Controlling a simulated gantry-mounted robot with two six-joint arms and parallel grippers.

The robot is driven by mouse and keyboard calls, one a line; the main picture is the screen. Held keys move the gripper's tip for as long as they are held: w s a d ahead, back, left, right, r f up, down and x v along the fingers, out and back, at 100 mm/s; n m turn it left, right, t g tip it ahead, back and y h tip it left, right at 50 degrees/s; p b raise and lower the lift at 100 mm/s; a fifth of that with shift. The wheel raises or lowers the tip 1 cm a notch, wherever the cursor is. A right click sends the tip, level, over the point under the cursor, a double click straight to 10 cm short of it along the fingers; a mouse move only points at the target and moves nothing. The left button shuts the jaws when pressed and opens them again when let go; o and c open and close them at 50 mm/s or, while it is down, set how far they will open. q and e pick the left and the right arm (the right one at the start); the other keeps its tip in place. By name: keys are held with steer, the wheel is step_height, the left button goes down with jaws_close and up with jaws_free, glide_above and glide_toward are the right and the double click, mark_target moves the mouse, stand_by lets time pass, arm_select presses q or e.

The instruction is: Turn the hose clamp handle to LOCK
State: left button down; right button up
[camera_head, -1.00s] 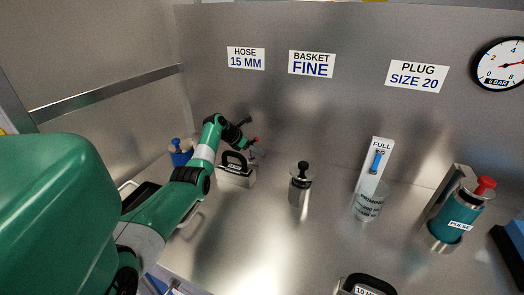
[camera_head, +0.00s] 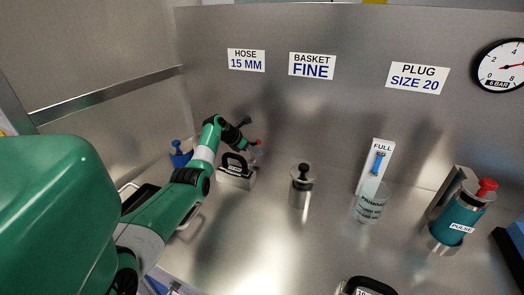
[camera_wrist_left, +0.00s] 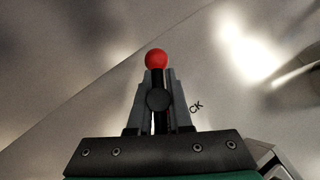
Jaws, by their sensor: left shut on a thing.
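The hose clamp handle, a dark lever with a red ball tip (camera_head: 258,142), is at the back left in the head view, near the back wall. In the left wrist view its red ball (camera_wrist_left: 156,59) sticks out just beyond the fingertips. My left gripper (camera_wrist_left: 158,88) is shut on the lever, with one grey finger on each side and a round black knob between them. The letters "CK" show on the surface to the right of the fingers; the rest of that word is hidden. The clamp body is mostly hidden by my left wrist. My right gripper is in neither view.
A black-handled block (camera_head: 236,178) stands close below my left wrist, and a blue fitting (camera_head: 180,155) is to its left. A steel cylinder with a black knob (camera_head: 302,188) stands mid-bench.

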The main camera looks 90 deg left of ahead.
arm_select(q)
steer(key=shift+w+d+r, duration=0.1)
steer(key=shift+w, duration=0.05)
stand_by(0.4)
steer(key=c, duration=1.2)
jaws_free()
steer(key=o, duration=0.5)
steer(key=shift+w+d, duration=0.1)
steer(key=shift+d, duration=0.15)
steer(key=shift+a, duration=0.15)
steer(key=p+v, duration=0.5)
steer(key=v, duration=0.6)
steer(key=shift+s+r, duration=0.1)
steer(key=shift+s, duration=0.25)
